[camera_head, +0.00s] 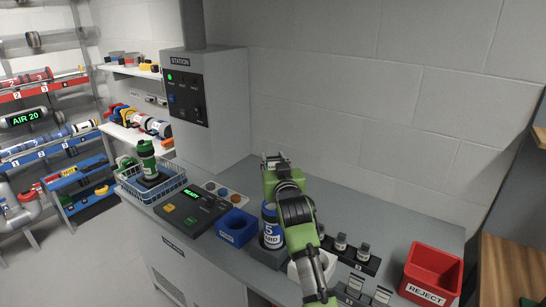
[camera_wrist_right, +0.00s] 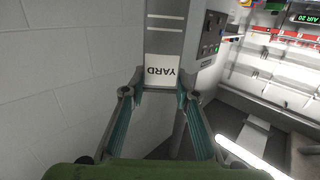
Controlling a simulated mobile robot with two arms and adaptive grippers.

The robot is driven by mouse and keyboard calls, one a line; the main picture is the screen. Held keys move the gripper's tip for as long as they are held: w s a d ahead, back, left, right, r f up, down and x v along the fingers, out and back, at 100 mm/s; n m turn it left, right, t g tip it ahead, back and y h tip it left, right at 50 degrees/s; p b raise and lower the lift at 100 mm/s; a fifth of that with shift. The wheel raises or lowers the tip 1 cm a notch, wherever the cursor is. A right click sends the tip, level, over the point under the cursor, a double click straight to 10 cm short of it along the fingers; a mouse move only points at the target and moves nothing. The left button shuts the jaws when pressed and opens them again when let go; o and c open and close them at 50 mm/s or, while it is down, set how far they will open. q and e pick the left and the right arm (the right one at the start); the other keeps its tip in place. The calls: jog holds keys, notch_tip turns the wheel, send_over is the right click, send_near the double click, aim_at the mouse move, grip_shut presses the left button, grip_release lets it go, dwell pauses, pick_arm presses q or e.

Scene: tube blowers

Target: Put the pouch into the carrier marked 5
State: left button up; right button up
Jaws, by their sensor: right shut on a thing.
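The carrier marked 5 (camera_head: 271,234) stands upright in a dark block on the counter, with a blue band and a white 5. My right arm partly covers its right side. My right gripper (camera_head: 274,163) is raised behind and above the carrier, in front of the wall. In the wrist view the right gripper (camera_wrist_right: 160,94) is shut on a pale pouch with a white label reading YARD (camera_wrist_right: 160,70), upside down in that view. The pouch is mostly hidden in the head view. Whether the carrier's top is open is unclear. My left gripper is not in view.
A blue bin (camera_head: 236,229) and a control panel (camera_head: 194,208) stand left of the carrier. A blue wire basket (camera_head: 150,190) holds a green-topped carrier (camera_head: 147,160).

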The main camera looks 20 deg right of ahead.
jog(key=shift+s+f+b, duration=0.15)
jog(key=shift+f+b, duration=0.65)
jog(key=shift+f, duration=0.1)
jog(key=shift+f+b, duration=1.2)
jog(key=shift+f, duration=0.2)
jog(key=shift+f, duration=0.15)
jog(key=shift+f+b, duration=0.4)
jog(key=shift+f, duration=0.1)
jog(key=shift+f+b, duration=1.8)
jog(key=shift+f, duration=1.15)
jog(key=o, duration=1.2)
